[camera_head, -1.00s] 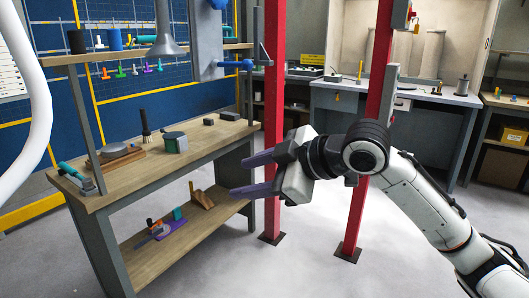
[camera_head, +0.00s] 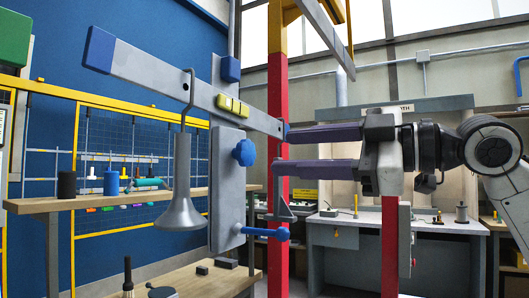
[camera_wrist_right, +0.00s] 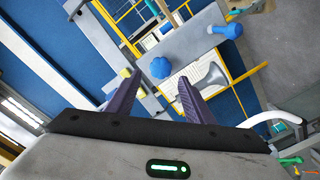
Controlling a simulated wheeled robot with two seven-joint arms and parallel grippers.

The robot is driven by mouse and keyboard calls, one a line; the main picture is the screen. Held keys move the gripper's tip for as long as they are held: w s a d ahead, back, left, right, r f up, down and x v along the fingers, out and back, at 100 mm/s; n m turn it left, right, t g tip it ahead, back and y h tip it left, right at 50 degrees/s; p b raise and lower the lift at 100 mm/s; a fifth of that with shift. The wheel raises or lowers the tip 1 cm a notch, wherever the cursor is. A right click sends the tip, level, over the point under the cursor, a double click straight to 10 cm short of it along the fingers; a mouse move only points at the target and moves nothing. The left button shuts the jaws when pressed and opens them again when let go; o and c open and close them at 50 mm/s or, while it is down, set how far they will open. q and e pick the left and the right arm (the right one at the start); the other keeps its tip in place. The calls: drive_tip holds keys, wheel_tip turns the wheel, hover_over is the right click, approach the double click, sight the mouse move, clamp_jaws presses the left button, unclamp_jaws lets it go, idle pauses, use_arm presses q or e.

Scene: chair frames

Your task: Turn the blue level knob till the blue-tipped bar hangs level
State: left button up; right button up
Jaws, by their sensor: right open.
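The grey bar (camera_head: 150,70) with a blue tip (camera_head: 99,50) is tilted in the head view, its blue end high at left and its other end lower at right. The blue level knob (camera_head: 244,152) is lobed and sits on the grey upright plate (camera_head: 228,190) below the bar. My right gripper (camera_head: 281,151) is open and empty, its two purple fingers pointing left, with the tips just right of the knob. In the right wrist view the knob (camera_wrist_right: 160,67) shows between and beyond the fingertips, not gripped. My left gripper is not in view.
A grey bell-shaped weight (camera_head: 181,190) hangs from a hook on the bar, left of the plate. A blue-ended lever (camera_head: 265,232) sticks out low on the plate. A red post (camera_head: 278,90) stands behind the fingertips. A wooden shelf (camera_head: 110,200) is at left.

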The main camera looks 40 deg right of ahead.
sight(250, 151)
drive_tip(key=shift+w+a+r+p, duration=0.25)
drive_tip(key=shift+w+a+p, duration=0.25)
drive_tip(key=shift+w+p, duration=0.2)
drive_tip(key=p+x, duration=0.3)
drive_tip(key=x, duration=0.3)
drive_tip(key=shift+f, duration=0.1)
drive_tip(key=shift+c, duration=0.2)
drive_tip(key=shift+f, duration=0.2)
drive_tip(key=c, duration=0.3)
drive_tip(key=shift+c, duration=1.3)
drive_tip(key=m, duration=1.5)
drive_tip(key=shift+m, duration=0.4)
drive_tip(key=o, duration=0.4)
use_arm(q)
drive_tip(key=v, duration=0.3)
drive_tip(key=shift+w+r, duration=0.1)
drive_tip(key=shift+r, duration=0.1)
use_arm(e)
drive_tip(key=o, duration=0.4)
